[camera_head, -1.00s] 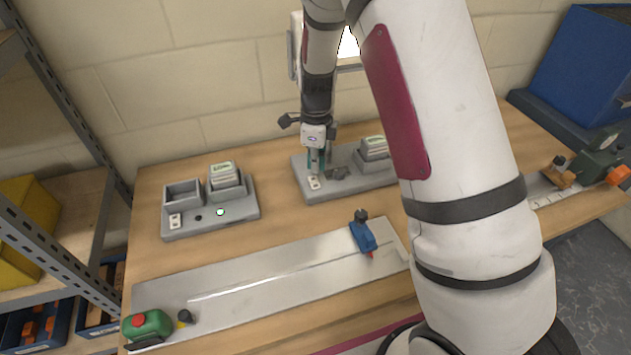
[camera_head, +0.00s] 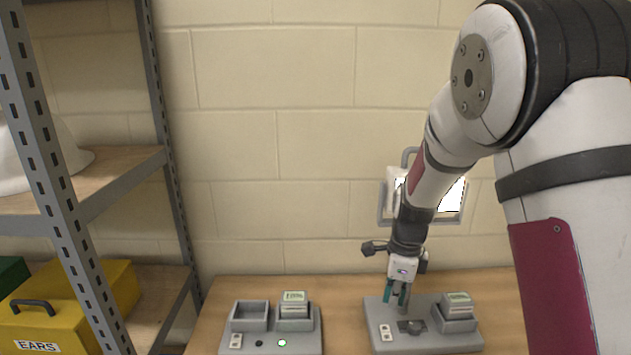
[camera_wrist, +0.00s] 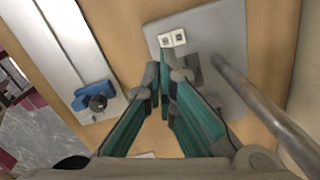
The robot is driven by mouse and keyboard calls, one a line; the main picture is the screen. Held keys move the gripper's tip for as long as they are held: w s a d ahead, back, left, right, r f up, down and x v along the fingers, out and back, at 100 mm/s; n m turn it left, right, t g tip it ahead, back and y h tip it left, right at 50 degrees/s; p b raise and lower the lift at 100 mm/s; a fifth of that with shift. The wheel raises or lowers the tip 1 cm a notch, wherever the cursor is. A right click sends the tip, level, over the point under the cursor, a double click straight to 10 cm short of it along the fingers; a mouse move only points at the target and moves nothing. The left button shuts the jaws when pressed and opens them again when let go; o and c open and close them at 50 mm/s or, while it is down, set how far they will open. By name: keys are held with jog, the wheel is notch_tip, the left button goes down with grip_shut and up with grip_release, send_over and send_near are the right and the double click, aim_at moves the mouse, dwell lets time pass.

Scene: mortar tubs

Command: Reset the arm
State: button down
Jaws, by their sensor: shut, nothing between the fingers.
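My gripper (camera_head: 401,303) is over the right grey base plate (camera_head: 382,310) in the head view, near its left side. In the wrist view my gripper (camera_wrist: 165,85) shows its teal fingers closed together at the tips, with nothing between them. The plate (camera_wrist: 225,50) lies beyond the fingertips there, with a white two-socket piece (camera_wrist: 172,39) and a dark fitting on it. Whether the fingertips touch the plate I cannot tell.
A second grey base (camera_head: 259,346) with trays stands to the left on the table. A card holder (camera_head: 457,312) stands on the right plate. Metal shelving (camera_head: 120,190) with a yellow EARS box (camera_head: 45,310) is at left. A white-lit wall panel (camera_head: 451,197) is behind my arm. A blue clamp (camera_wrist: 95,94) sits on a rail.

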jog(key=s+r+n+t, duration=0.1)
jog(key=s+r+n, duration=0.4)
jog(key=r, duration=0.3)
jog(key=s+r+n+t, duration=0.1)
jog(key=s+r+n, duration=0.45)
jog(key=r, duration=0.35)
jog(key=s+r+n+t, duration=0.1)
jog(key=s+r+n, duration=0.1)
jog(key=s+n, duration=0.3)
jog(key=s+r+n+t, duration=0.2)
jog(key=s+n, duration=0.4)
jog(key=s, duration=0.5)
jog(key=shift+s+d+r, duration=0.15)
jog(key=shift+d+r, duration=0.05)
jog(key=shift+r, duration=0.6)
